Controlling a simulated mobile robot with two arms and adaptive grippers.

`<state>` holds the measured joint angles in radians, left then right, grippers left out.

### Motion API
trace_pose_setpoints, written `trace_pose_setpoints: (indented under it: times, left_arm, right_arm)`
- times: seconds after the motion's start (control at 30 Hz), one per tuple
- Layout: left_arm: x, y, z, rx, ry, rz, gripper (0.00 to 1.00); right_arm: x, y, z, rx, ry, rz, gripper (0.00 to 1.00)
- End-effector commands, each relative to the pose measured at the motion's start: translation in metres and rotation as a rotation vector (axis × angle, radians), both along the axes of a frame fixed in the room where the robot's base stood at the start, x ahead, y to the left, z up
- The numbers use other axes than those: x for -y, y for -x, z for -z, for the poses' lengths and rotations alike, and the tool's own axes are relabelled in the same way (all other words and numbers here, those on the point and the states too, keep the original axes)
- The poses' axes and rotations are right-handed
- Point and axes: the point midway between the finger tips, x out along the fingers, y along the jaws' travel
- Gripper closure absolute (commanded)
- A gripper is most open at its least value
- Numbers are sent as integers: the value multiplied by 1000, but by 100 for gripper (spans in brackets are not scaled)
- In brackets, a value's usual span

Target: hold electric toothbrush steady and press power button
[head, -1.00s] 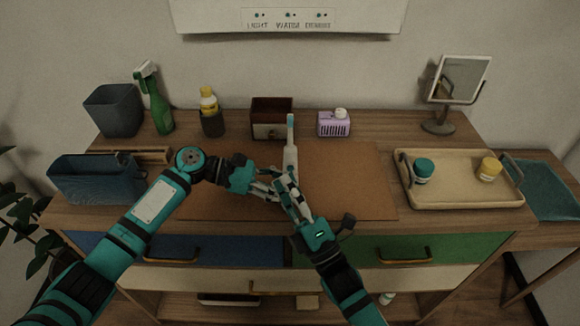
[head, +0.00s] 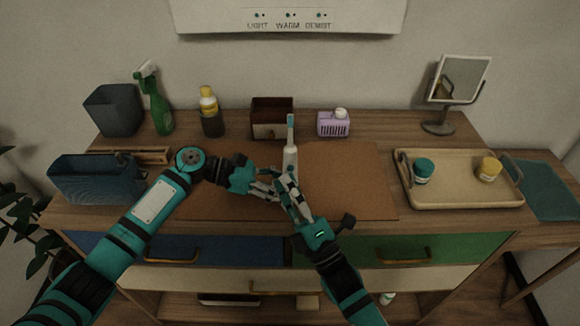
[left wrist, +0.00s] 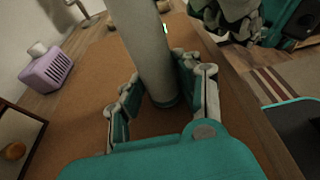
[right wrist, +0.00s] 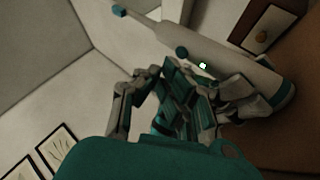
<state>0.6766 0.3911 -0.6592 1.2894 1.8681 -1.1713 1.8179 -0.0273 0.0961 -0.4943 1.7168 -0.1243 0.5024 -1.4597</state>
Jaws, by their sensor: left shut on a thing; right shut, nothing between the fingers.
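The electric toothbrush (head: 290,152) stands upright on the brown mat, white with a teal brush tip. My left gripper (head: 276,186) is shut around its lower handle; the left wrist view shows the handle (left wrist: 148,50) between the fingers. My right gripper (head: 288,183) is shut and empty, close in front of the handle. In the right wrist view the handle (right wrist: 235,60) bears a round dark teal button (right wrist: 182,52) and a small lit green mark (right wrist: 202,66).
Behind stand a brown box (head: 272,131), a purple basket (head: 334,124), a yellow-capped bottle (head: 209,98) and a green spray bottle (head: 156,110). A tray (head: 465,197) with two jars is at the right. The mat's right part (head: 360,195) is clear.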

Motion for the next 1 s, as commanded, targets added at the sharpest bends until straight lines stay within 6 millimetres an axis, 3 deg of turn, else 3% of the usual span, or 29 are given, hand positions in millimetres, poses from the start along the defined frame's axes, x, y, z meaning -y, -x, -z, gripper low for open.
trace_pose_setpoints:
  times: [1.0]
  left_arm:
    - [0, 0, 1, 0, -2, 0, 84]
  right_arm:
    - [0, -12, -1, 1, -1, 1, 100]
